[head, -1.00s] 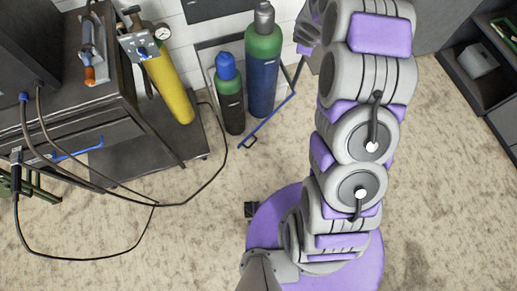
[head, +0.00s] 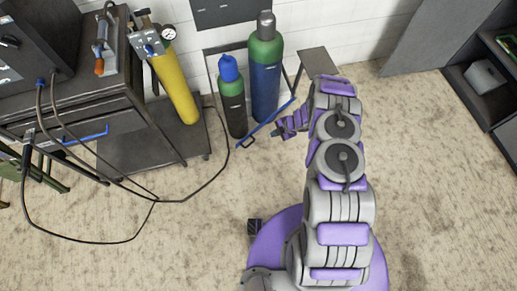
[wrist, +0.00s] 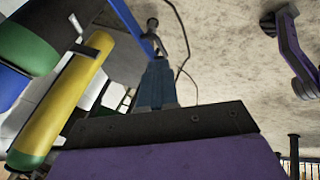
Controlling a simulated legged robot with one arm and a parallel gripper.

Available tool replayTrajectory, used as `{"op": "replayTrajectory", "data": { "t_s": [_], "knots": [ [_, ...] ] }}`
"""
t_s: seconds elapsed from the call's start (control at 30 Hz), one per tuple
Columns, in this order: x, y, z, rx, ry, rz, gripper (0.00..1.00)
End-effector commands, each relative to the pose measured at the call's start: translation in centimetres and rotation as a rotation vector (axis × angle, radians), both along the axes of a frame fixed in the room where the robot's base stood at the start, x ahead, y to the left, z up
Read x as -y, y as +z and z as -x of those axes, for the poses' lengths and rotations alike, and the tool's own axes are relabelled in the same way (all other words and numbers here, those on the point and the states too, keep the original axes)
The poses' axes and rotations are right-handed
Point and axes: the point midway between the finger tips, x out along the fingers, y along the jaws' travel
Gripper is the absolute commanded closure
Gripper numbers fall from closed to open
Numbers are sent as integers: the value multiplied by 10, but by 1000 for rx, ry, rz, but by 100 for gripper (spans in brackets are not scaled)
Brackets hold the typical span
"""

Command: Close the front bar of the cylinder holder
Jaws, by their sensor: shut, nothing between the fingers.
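The cylinder holder stands against the white wall in the head view, with a tall blue-and-green cylinder (head: 265,85) and a shorter dark cylinder (head: 234,105) in it. Its blue front bar (head: 266,122) stands out at an angle in front of the cylinders, its left end away from the holder. My gripper (head: 284,127) is shut and empty beside the bar's right half, on its outer side. In the wrist view the bar (wrist: 130,18) passes just beyond the dark fingertips (wrist: 156,62). I cannot tell whether they touch it.
A dark workbench (head: 85,110) is further left. A shelf (head: 485,85) stands at the far right.

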Motion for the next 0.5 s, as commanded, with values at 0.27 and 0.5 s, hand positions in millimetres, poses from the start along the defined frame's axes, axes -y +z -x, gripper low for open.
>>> {"op": "replayTrajectory", "data": {
  "t_s": [0.27,0.5],
  "knots": [
    [-16,-30,34,-41,94,-32,100],
    [-28,-55,31,-38,96,-42,100]
  ]
}}
